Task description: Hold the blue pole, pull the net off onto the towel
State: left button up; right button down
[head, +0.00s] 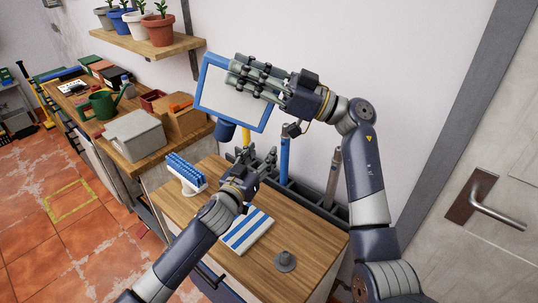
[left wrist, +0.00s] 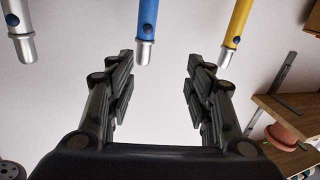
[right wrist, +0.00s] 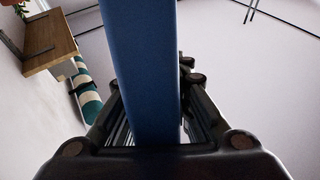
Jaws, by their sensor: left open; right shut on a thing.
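The net (head: 229,97), a white panel in a blue rectangular frame, is up in the air above the bench. My right gripper (head: 236,72) is shut on it; the right wrist view shows a blue bar (right wrist: 140,80) of its frame between the fingers. The blue pole (head: 285,152) stands at the back of the bench, and its bare silver tip (left wrist: 145,54) shows in the left wrist view. My left gripper (head: 258,158) is open and empty, with the blue pole beyond its fingertips. The white towel with blue stripes (head: 246,232) lies flat on the bench, partly behind my left arm.
A yellow pole (head: 246,135) and a silver pole (head: 333,178) stand either side of the blue one, by a dark rack (head: 310,195). A blue and white brush (head: 186,172) and a grey knob-like piece (head: 286,261) are on the bench. Plant pots stand on a shelf (head: 140,45) upper left.

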aim_at(283, 134)
pick_arm(q)
jog(key=shift+m, duration=0.6)
jog(key=x, duration=0.4)
jog(key=d+x, duration=0.1)
jog(key=x, duration=0.3)
jog(key=d+x, duration=0.1)
jog(key=x, duration=0.3)
jog(key=shift+s+r, duration=0.25)
jog(key=shift+s, duration=0.2)
jog(key=shift+w+d+f+h, duration=0.1)
jog(key=shift+w+d+h, duration=0.25)
jog(key=shift+w, duration=0.15)
grip_shut()
